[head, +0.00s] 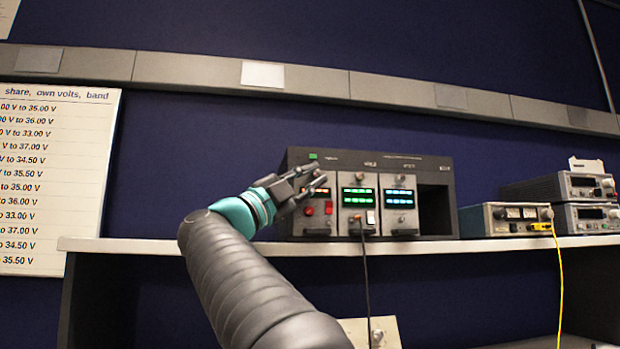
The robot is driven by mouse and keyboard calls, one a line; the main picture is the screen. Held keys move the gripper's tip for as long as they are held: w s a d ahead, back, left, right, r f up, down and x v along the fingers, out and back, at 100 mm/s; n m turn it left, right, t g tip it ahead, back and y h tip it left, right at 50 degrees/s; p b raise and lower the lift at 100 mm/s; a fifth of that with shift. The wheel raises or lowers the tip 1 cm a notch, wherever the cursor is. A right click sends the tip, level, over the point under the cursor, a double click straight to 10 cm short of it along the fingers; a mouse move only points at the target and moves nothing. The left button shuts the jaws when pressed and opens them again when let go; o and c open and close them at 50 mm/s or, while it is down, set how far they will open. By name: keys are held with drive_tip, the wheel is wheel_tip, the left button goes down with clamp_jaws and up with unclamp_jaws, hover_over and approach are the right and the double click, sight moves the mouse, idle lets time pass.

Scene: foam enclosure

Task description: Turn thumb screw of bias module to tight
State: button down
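A dark rack (435,166) on the shelf holds three grey modules side by side. The left module (316,222) has a red display and red buttons. The middle module (359,206) has a green display, and the right module (401,216) a blue one. The labels are too small to read, so I cannot tell which is the bias module. Small screw knobs show atop the middle (360,177) and right (401,178) modules. My gripper (320,175) is at the upper part of the left module and hides its top. I cannot tell whether its fingers touch or hold anything.
The rack's rightmost bay is empty and dark. Bench instruments (506,220) stand right of the rack, one with a yellow cable (560,280). A black cable (366,280) hangs from the middle module over the shelf edge (160,246). A printed voltage chart (55,180) is at left.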

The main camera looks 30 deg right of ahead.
drive_tip(key=shift+r, duration=0.1)
drive_tip(key=shift+m+g+y, duration=0.3)
drive_tip(key=shift+m+y, duration=0.3)
drive_tip(key=c, duration=1.1)
unclamp_jaws()
drive_tip(key=shift+a, duration=0.1)
drive_tip(key=v, duration=1.2)
drive_tip(key=shift+r, duration=0.1)
